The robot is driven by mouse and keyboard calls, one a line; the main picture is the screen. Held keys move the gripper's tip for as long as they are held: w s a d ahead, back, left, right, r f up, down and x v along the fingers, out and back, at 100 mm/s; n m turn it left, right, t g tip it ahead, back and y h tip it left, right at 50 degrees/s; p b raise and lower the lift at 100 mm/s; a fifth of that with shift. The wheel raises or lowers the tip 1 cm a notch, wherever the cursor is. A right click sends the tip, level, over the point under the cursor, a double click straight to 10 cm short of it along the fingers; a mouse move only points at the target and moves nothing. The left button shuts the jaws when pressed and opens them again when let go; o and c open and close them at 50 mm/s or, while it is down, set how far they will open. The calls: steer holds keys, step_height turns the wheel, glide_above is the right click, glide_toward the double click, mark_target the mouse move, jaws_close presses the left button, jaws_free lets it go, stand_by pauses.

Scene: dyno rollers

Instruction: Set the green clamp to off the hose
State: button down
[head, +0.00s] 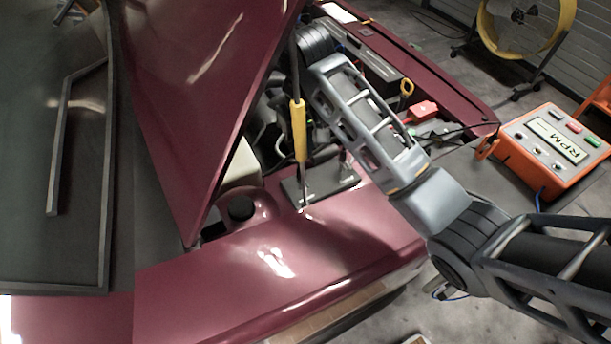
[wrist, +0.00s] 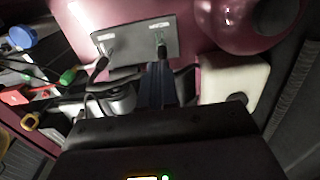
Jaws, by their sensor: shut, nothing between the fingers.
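My gripper (wrist: 160,66) shows in the wrist view as narrow dark fingers, shut and empty. Its tip is close to a small upright lever (wrist: 160,43) with a greenish tint on a dark plate (wrist: 135,42); I cannot tell whether they touch. A second dark lever (wrist: 101,64) stands on the same plate. A bright green piece (wrist: 68,77) lies left of the fingers; I cannot tell whether it is the green clamp or how it sits on a hose.
A raised maroon hood (head: 195,75) and a yellow-sleeved rod (head: 299,130) stand beside my arm. A red box (head: 424,110) lies in the engine bay. An orange RPM meter (head: 550,150) and a yellow fan (head: 525,28) are to the right. The maroon front panel (head: 250,260) is clear.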

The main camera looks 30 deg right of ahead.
step_height(320, 180, down, 12)
steer(key=shift+r+b, duration=0.1)
steer(key=shift+b, duration=0.55)
stand_by(0.3)
